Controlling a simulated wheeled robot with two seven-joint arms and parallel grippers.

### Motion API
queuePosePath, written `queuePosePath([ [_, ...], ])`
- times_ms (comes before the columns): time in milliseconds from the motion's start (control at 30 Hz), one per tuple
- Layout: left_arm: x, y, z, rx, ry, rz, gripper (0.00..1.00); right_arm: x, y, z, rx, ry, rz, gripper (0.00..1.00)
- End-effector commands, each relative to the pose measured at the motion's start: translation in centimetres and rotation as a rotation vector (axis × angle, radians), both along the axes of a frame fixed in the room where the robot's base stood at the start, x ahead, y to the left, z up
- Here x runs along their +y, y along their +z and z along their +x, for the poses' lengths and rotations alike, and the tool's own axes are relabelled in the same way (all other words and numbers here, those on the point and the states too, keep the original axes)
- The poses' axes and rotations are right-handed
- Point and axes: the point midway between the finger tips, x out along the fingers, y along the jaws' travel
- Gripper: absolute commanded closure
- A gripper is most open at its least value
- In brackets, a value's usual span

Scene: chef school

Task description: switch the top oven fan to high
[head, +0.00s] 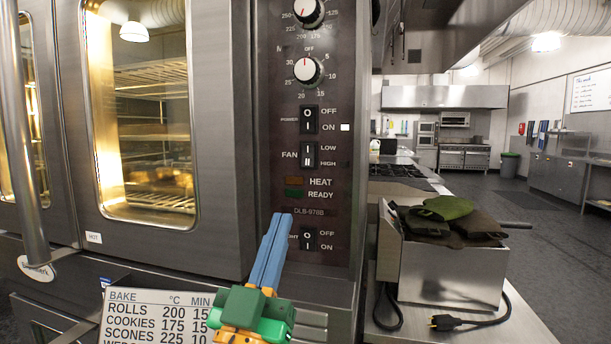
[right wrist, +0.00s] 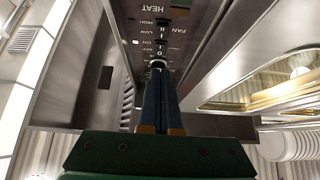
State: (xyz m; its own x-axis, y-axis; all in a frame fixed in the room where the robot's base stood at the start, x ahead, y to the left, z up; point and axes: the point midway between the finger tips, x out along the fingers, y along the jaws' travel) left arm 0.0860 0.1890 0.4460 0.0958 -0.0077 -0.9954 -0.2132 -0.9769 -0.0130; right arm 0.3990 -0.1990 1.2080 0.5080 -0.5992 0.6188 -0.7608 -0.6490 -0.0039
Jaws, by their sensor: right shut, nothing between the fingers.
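The fan switch (head: 308,154) is a black rocker marked I and II, with LOW and HIGH beside it, on the dark control panel (head: 330,75) right of the oven door. I cannot tell which half is pressed. The small square beside it is dark. My right gripper (head: 281,219) is shut and empty, its blue fingers pointing up, below the fan switch in the picture and partly covering the light switch label. In the right wrist view the fan switch (right wrist: 163,31) shows upside down beyond the fingertips (right wrist: 157,66). My left gripper is out of view.
The power switch (head: 308,120) sits just above the fan switch, with a lit white square beside it. The light switch (head: 308,239) is lower. Two dials are above. A steel box (head: 452,272) with dark cloths and a plug cord stand on the counter at right.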

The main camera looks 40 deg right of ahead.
Motion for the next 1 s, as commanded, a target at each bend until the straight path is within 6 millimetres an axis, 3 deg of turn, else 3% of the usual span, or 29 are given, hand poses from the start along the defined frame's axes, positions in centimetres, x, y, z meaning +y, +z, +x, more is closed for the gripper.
queuePosePath([
  [233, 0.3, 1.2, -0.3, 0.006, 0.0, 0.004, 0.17, -0.7, 1.2, 0.7, 0.002, 0.0, -0.003, 1.0],
  [667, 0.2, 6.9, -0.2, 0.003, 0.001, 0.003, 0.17, -6.2, 7.1, 5.3, 0.004, -0.004, -0.004, 1.0],
  [1000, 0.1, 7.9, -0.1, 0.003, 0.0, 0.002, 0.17, -9.0, 5.7, 7.8, 0.006, -0.001, -0.002, 1.0],
])
